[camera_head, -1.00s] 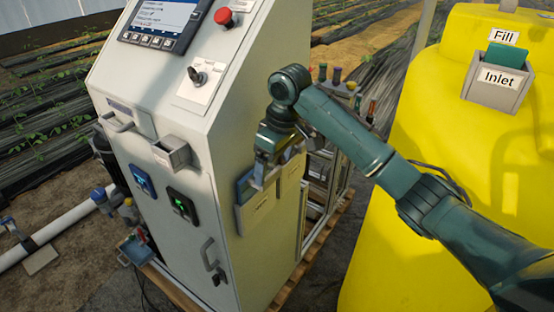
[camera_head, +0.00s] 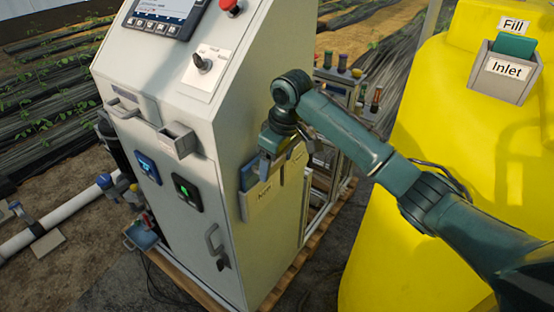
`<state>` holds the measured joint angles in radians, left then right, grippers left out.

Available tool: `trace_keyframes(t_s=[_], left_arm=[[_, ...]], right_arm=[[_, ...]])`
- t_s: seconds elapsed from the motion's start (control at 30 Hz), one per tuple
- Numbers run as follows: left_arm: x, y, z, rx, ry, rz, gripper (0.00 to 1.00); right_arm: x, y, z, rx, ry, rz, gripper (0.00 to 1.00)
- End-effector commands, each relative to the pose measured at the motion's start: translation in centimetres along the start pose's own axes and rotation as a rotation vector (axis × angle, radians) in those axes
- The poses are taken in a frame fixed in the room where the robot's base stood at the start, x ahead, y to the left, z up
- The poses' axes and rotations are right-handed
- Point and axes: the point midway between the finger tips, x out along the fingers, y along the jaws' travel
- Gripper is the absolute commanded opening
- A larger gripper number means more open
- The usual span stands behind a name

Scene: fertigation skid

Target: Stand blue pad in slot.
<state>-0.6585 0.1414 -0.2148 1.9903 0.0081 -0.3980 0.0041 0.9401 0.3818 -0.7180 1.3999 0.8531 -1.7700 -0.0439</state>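A blue pad (camera_head: 249,176) stands upright in the left grey pocket (camera_head: 262,200) on the right side face of the white cabinet, its upper part showing above the rim. The pocket's label is too small to read fully. My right gripper (camera_head: 267,170) points down at the top of this pocket, just right of the visible part of the pad. Its fingertips are partly hidden, and I cannot tell whether they touch or hold the pad. My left gripper is out of view.
A second pocket (camera_head: 294,163) sits right of the first, partly behind my gripper. An empty-looking grey holder (camera_head: 178,140) is on the cabinet front. A green pad (camera_head: 515,45) stands in the Inlet holder (camera_head: 504,85) on the yellow tank (camera_head: 420,130).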

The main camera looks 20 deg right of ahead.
Motion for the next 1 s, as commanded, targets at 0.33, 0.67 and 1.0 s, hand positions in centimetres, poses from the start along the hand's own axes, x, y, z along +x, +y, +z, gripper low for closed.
trace_keyframes(t_s=[0.33,0.67,1.0], left_arm=[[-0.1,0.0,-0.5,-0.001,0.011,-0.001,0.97],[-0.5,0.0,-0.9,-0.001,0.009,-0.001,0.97],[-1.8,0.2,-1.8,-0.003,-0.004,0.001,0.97]], right_arm=[[0.0,0.0,0.0,0.000,0.001,0.000,0.38],[-0.8,0.0,-0.2,0.000,0.002,0.000,0.27],[-2.9,0.0,-0.5,0.000,0.002,0.000,0.27]])
